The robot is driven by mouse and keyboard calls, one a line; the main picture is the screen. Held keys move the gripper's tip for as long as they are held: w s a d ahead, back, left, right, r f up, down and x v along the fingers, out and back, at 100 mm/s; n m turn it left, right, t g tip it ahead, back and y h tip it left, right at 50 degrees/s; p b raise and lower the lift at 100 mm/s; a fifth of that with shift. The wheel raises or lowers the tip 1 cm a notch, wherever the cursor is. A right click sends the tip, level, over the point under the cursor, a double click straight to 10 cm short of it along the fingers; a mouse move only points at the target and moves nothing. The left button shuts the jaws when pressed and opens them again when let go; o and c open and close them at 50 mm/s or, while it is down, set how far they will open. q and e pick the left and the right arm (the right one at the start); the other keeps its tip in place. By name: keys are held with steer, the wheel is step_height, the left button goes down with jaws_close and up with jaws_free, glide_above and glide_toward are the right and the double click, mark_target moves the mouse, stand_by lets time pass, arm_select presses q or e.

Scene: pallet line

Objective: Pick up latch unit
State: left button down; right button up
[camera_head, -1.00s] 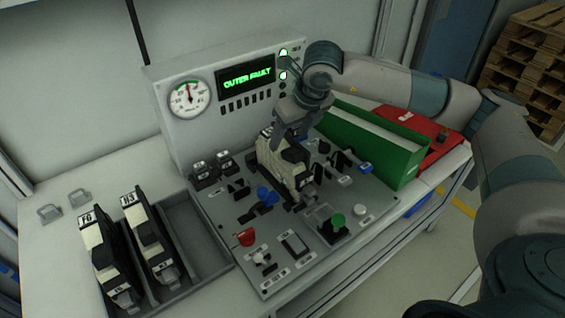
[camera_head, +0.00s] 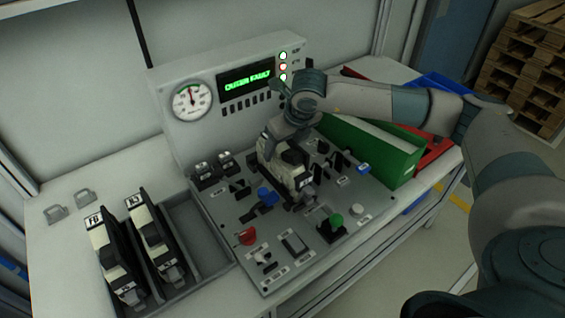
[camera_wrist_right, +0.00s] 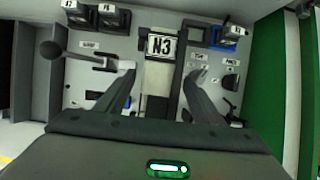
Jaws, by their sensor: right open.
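A black and off-white latch unit (camera_head: 287,172) stands in the middle of the sloped control panel. In the right wrist view the unit (camera_wrist_right: 161,55) bears a label reading N3. My right gripper (camera_head: 288,132) is directly above the unit and partly hides its top. In the right wrist view the two fingers of my right gripper (camera_wrist_right: 158,95) are apart, one on each side of the unit. I cannot tell whether they touch it. Two similar labelled units, one at the left (camera_head: 112,258) and one beside it (camera_head: 155,238), stand in a grey tray (camera_head: 208,240). My left gripper is not in view.
The panel (camera_head: 222,207) carries knobs, switches and a red button (camera_head: 248,237). Behind it stand a gauge (camera_head: 192,102) and a display (camera_head: 247,80) reading OUTER FAULT. A green bin (camera_head: 375,150) is close on the right. The tray's right slot is empty.

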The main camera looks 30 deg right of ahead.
stand_by(0.3)
jaws_close()
steer(key=shift+r, duration=0.15)
